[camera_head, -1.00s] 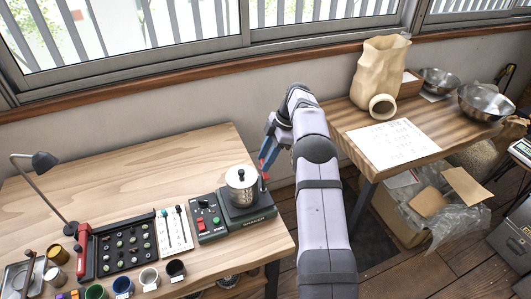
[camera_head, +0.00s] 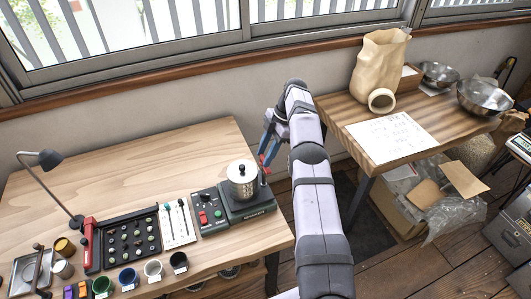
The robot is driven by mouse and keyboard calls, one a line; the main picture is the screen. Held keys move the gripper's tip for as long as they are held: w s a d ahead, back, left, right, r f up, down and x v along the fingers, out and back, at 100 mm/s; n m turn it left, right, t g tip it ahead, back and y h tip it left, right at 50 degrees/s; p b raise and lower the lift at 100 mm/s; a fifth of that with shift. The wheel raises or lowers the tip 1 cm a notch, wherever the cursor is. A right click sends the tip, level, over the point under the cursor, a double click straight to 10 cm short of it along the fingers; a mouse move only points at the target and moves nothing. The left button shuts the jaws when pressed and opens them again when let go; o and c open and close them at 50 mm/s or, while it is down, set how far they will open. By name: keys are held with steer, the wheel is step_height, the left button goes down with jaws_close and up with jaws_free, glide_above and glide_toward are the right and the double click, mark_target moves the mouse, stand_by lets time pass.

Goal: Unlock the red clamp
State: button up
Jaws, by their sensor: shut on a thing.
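The red clamp (camera_head: 263,162) shows as a small red piece at the back right of a dark green machine (camera_head: 250,208), beside a lidded metal canister (camera_head: 242,188). My gripper (camera_head: 266,154) reaches down from the arm to this red piece and is shut on it. The fingers and the small size hide how the clamp sits between them. I cannot tell from this view whether the clamp is locked or unlocked.
A black tray with a red bar (camera_head: 89,242) lies left of the machine, with several cups in front. A desk lamp (camera_head: 48,160) stands at the left. The back of the wooden table (camera_head: 150,160) is clear. A second table (camera_head: 345,112) stands at the right.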

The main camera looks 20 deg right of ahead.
steer(key=o, duration=1)
steer(key=shift+o, duration=0.2)
steer(key=shift+r, duration=0.1)
steer(key=shift+r, duration=0.6)
step_height(320, 180, up, 9)
steer(key=p, duration=0.6)
steer(key=shift+f+p, duration=0.15)
steer(key=shift+p, duration=0.2)
steer(key=shift+a, duration=0.1)
